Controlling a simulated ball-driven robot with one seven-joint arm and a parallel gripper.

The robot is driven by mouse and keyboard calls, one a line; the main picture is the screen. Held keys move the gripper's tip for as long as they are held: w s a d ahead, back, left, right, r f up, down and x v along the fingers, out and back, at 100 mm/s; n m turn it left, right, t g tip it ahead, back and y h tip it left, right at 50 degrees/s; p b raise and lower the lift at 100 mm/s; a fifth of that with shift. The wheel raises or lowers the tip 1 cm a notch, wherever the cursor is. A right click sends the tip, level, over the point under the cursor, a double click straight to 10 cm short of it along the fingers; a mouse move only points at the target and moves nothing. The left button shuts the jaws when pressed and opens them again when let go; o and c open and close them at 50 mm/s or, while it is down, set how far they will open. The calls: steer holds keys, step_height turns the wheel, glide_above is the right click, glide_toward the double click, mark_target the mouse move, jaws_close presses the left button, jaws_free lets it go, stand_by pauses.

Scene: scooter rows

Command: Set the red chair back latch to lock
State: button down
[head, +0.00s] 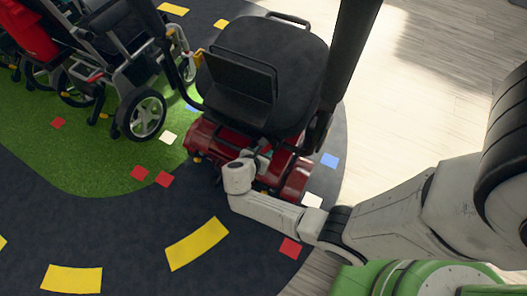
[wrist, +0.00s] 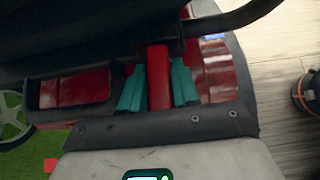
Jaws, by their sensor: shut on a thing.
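The red chair is a mobility scooter with a black seat (head: 285,50) and a red base (head: 215,141). Its dark seat back (head: 240,78) faces me. In the wrist view a red upright bar, the latch (wrist: 159,76), hangs below the dark underside of the seat (wrist: 80,40). The teal fingers of my gripper (wrist: 158,90) stand on either side of the latch and are shut on it. In the head view my gripper is at the rear of the scooter, under the seat, and its fingertips and the latch are hidden there.
A grey and black wheelchair (head: 143,114) with a red one (head: 27,32) beyond it stands at the left on green flooring. Dark floor with yellow marks (head: 197,243) is clear in front. A pale wood floor (head: 400,90) lies to the right.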

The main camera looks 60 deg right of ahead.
steer(key=c, duration=0.9)
jaws_free()
steer(key=p+v, duration=0.3)
steer(key=v, duration=0.7)
steer(key=shift+a+r, duration=0.25)
steer(key=shift+a, duration=0.05)
steer(key=s+a+r+m+y+p, duration=0.1)
steer(key=s+r+m+y+p, duration=0.2)
steer(key=r+m, duration=0.3)
steer(key=s+a+r+m+y+p, duration=0.1)
steer(key=s+r+m+y+p, duration=0.2)
steer(key=s+r+m, duration=0.3)
steer(key=s+a+r+m+y+p, duration=0.1)
steer(key=s+r+m+y+p, duration=0.3)
steer(key=r, duration=0.6)
steer(key=shift+s+a+m+t, duration=0.1)
steer(key=shift+a+m+t, duration=0.1)
steer(key=shift+m, duration=0.5)
steer(key=shift+s+a+m+t, duration=0.1)
steer(key=shift+a+m, duration=0.1)
steer(key=shift+m, duration=0.5)
